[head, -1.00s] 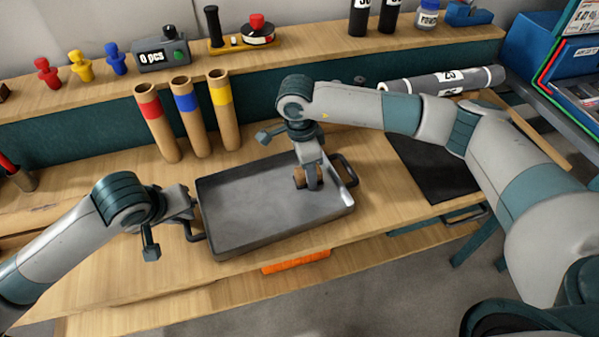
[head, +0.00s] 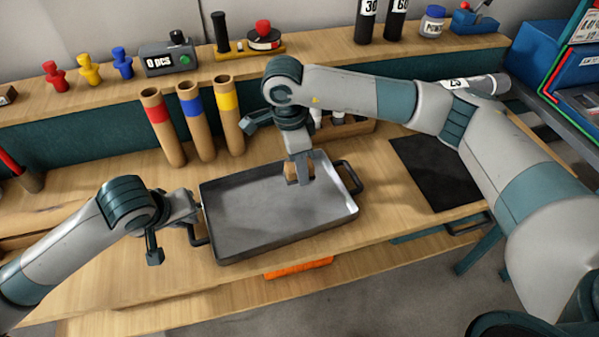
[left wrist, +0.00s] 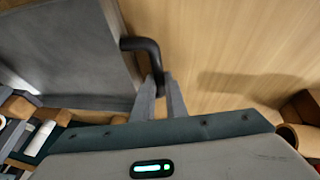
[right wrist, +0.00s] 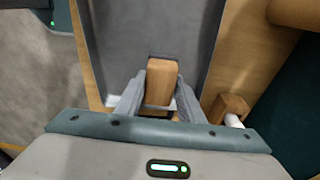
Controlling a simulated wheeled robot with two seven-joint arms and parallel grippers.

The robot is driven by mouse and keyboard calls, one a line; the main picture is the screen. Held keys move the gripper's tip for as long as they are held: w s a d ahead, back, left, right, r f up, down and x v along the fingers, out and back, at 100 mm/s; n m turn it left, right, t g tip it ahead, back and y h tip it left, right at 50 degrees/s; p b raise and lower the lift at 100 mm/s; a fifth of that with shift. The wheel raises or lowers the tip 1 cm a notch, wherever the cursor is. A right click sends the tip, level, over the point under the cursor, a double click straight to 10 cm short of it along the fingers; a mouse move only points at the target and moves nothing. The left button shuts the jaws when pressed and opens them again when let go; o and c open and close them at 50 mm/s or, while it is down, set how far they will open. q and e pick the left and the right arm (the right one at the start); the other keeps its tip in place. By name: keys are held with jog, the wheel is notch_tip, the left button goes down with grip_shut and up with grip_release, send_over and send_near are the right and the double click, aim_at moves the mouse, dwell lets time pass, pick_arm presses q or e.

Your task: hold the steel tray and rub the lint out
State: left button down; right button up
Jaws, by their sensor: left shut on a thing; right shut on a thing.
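The grey steel tray (head: 250,215) lies on the wooden bench, with a dark handle at each end. My left gripper (head: 190,212) is at the tray's left end. In the left wrist view its fingers (left wrist: 160,88) are shut on the dark left handle (left wrist: 145,46). My right gripper (head: 299,172) is inside the tray, towards its back right part. It is shut on a small wooden block (right wrist: 161,82), which points down at the tray floor. The block's underside is hidden, so I cannot tell whether it touches. I see no clear lint; pale patches (right wrist: 115,100) show near the right fingers.
Three cardboard tubes with red, blue and yellow bands (head: 196,120) stand behind the tray. A wooden rack (head: 350,128) stands behind my right arm. A black mat (head: 435,172) lies to the right. An orange item (head: 298,268) is at the bench's front edge.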

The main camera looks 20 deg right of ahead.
jog(key=shift+r, duration=1.1)
pick_arm(q)
jog(key=c, duration=1.7)
grip_release()
jog(key=v, duration=1.2)
pick_arm(e)
jog(key=shift+s+f, duration=0.1)
